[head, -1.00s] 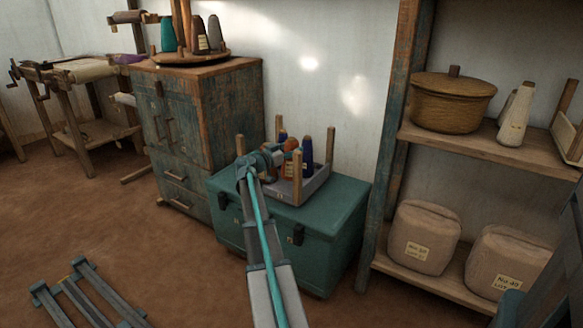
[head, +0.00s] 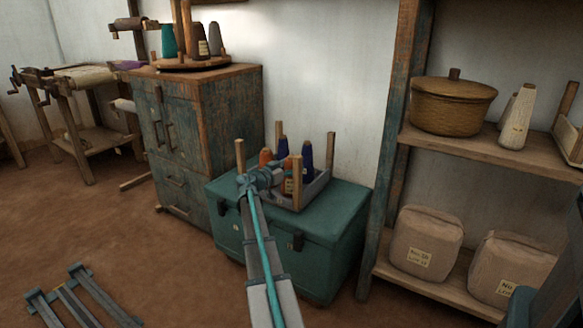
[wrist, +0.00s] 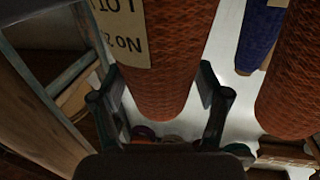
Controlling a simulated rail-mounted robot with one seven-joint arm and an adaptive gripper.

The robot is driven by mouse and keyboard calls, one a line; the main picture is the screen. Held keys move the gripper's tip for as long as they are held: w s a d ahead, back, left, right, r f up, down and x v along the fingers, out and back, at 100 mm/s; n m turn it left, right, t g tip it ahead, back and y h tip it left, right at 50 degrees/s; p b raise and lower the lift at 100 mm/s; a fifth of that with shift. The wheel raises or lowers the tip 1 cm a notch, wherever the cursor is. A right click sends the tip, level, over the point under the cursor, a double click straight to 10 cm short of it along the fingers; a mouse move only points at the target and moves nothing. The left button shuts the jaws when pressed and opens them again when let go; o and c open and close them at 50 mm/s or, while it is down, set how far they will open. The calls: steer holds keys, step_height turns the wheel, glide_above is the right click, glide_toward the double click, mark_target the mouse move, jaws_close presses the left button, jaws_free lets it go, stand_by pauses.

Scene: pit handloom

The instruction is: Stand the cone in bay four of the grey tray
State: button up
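The grey tray (head: 317,191) sits on a teal chest, among upright wooden posts. My gripper (head: 279,176) is at its left side and is shut on an orange-brown cone (head: 289,168) with a pale label. The cone stands upright, low over or in the tray; its base is hidden in the head view. In the wrist view my fingers (wrist: 160,98) flank the narrow end of this cone (wrist: 175,45), seen upside down. Two blue cones, one at the back (head: 283,146) and one at the right (head: 307,156), and another orange cone (head: 265,156) stand around it. Bay numbers cannot be read.
The teal chest (head: 325,235) has bare lid around the tray. A wooden post (head: 297,172) rises close beside the held cone. In the wrist view a blue cone (wrist: 258,35) and an orange cone (wrist: 290,85) stand close at the right. Shelves with a basket (head: 452,108) are at right.

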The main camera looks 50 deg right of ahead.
steer(key=shift+o, duration=0.2)
steer(key=shift+r, duration=0.1)
steer(key=shift+a+p, duration=0.3)
steer(key=w+a+p, duration=0.1)
steer(key=a+p, duration=0.1)
steer(key=a, duration=0.8)
steer(key=s+a+f+n+g+y, duration=0.1)
steer(key=s+a+f+n+y, duration=0.25)
steer(key=a+f, duration=0.7)
steer(key=s+a+f+n+g+y, duration=0.1)
steer(key=s+a+f+n+y, duration=0.3)
steer(key=a+f, duration=0.65)
steer(key=s+a+f+n+g+y, duration=0.1)
steer(key=s+a+f+n+y, duration=0.3)
steer(key=a+f, duration=0.7)
steer(key=s+a+f+n+g+y, duration=0.1)
steer(key=s+a+n+g+y, duration=0.1)
steer(key=s+a, duration=0.9)
steer(key=s+a+f+n+g+y, duration=0.2)
steer(key=s+a, duration=0.8)
steer(key=a, duration=0.5)
steer(key=n+g+y, duration=0.1)
steer(key=n+y, duration=0.1)
steer(key=n, duration=0.1)
steer(key=shift+s+a+f+n+y+p, duration=0.15)
steer(key=shift+s+a+n+y+p, duration=0.15)
steer(key=shift+s+n+y, duration=0.1)
